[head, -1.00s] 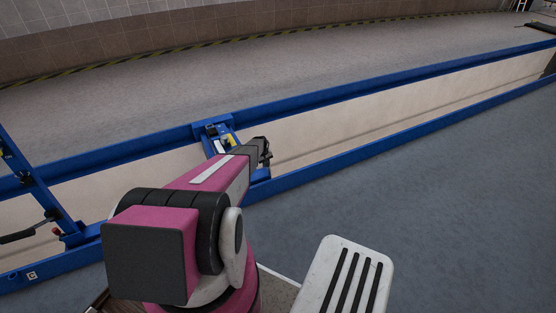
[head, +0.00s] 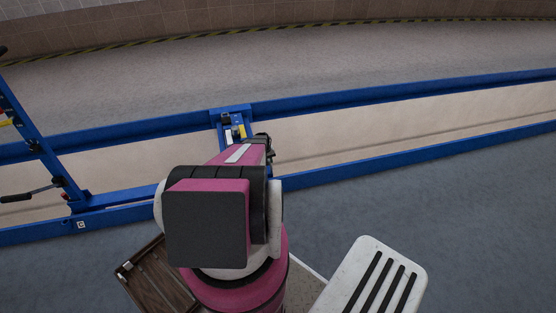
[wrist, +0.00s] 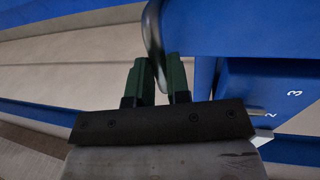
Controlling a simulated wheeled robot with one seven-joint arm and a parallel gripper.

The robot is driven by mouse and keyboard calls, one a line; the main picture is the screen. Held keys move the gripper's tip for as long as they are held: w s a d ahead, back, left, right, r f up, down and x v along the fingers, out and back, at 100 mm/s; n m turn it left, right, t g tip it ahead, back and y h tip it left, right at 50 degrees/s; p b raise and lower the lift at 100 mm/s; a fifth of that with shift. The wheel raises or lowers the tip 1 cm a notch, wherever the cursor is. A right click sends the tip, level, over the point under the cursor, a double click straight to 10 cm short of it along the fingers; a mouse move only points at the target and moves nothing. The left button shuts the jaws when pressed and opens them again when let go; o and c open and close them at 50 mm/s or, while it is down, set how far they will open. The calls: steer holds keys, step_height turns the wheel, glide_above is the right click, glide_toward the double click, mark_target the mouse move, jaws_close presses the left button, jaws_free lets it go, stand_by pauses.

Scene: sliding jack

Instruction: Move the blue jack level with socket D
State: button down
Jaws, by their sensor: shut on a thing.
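The blue jack (head: 231,118) spans the pit between the two blue rails in the head view; my arm hides its near part. In the wrist view the blue body (wrist: 240,28) fills the upper right, with small white numbers on a lower block. My gripper (wrist: 160,64) has its green fingers close around a dark, curved handle (wrist: 153,38) beside that body. In the head view the gripper end (head: 265,145) shows only partly past my arm, at the jack's right side. I see no D mark in either view; a C label (head: 81,225) sits on the near rail to the left.
Another blue frame (head: 36,145) with a lever stands across the pit at the left. The blue far rail (head: 400,98) and near rail (head: 400,151) run on to the right with open pit between. Grey floor (head: 470,200) is clear at the right.

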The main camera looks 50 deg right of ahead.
steer(key=shift+w+a, duration=0.6)
steer(key=shift+a, duration=0.2)
steer(key=shift+w+a, duration=0.6)
steer(key=shift+a, duration=0.2)
steer(key=shift+s, duration=0.1)
steer(key=c, duration=1.1)
jaws_free()
steer(key=v, duration=1)
steer(key=shift+r, duration=0.35)
